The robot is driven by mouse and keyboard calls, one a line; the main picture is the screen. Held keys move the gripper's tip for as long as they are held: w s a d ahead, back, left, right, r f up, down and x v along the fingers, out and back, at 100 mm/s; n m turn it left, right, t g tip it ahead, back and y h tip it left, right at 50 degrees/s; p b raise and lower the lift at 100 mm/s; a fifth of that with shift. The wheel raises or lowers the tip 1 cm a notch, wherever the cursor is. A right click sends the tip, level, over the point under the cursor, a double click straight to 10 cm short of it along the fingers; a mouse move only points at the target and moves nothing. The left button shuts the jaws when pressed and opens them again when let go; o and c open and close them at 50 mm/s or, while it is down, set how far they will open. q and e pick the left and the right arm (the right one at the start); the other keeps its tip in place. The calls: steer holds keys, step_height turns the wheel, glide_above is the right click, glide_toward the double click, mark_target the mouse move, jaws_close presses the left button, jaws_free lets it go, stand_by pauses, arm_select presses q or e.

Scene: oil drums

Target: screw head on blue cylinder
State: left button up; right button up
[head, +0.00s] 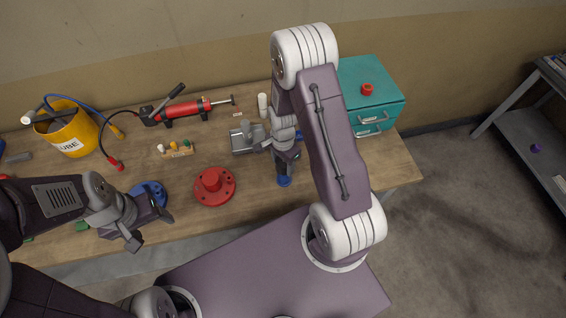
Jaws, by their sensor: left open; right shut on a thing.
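A blue round flanged piece (149,188) sits on the workbench at the left, partly hidden behind my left gripper. My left gripper (148,228) is open and empty at the bench's front side, just in front of and over this piece. My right gripper (285,170) points down over the right half of the bench. It is shut on a small blue round part (284,182), of which only the lower end shows. I cannot tell whether that part touches the bench top.
A red flanged cylinder (213,185) stands between the grippers. Behind are a grey metal fixture (241,140), a small wooden block with coloured pegs (175,149), a red pump (187,109) and a yellow bucket (73,133). A teal drawer box (374,92) stands at the back right.

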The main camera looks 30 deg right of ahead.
steer(key=o, duration=1.9)
step_height(320, 180, up, 8)
steer(key=p, duration=0.7)
steer(key=shift+r, duration=0.1)
